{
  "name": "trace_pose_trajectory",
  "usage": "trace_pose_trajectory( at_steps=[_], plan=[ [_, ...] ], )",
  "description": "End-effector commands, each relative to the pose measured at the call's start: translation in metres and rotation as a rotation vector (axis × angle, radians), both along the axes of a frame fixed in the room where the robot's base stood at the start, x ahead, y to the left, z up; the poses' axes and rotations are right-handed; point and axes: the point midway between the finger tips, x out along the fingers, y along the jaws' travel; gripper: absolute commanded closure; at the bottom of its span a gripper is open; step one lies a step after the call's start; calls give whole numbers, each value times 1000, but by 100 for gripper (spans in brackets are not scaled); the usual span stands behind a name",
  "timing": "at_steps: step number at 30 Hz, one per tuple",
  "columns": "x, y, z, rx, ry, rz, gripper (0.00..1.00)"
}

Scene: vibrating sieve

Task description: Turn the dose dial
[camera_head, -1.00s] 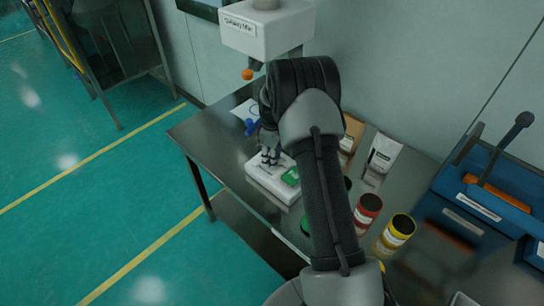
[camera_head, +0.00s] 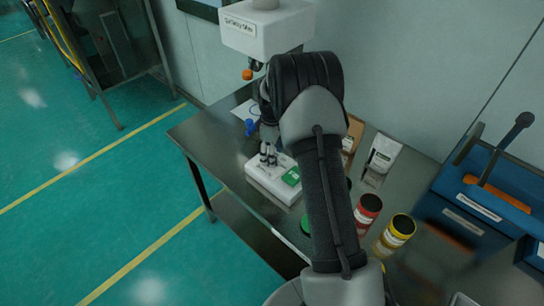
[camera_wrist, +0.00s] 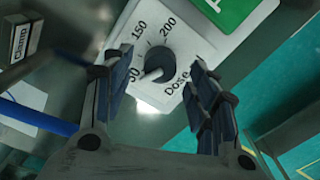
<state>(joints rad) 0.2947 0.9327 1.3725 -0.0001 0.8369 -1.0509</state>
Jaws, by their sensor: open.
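The dose dial (camera_wrist: 158,65) is a dark round knob on a white face marked 50, 150, 200 and "Dose". Its light pointer mark is turned toward the 50 side. The dial's white box (camera_head: 262,186) with a green label (camera_head: 291,176) lies on the table. My gripper (camera_wrist: 160,70) is open, with one finger on each side of the dial in the wrist view and gaps between fingers and knob. In the head view my gripper (camera_head: 268,156) is just above the box, and the dial is hidden there.
A metal table (camera_head: 216,130) carries the box. Red (camera_head: 367,212) and yellow (camera_head: 396,233) jars and a white bag (camera_head: 382,155) stand to the right. A white machine head (camera_head: 265,35) overhangs at the back. A block labelled "Clamp" (camera_wrist: 22,40) shows in the wrist view.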

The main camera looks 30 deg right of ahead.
Motion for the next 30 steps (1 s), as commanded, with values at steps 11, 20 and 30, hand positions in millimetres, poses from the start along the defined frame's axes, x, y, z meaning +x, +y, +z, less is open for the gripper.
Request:
trace_pose_trajectory(
  at_steps=[11,20,30],
  plan=[
    [1,0,79,-2,-4,0,46],
    [0,0,100,-1,-1,0,46],
    [0,0,100,-1,-1,0,46]
  ],
)
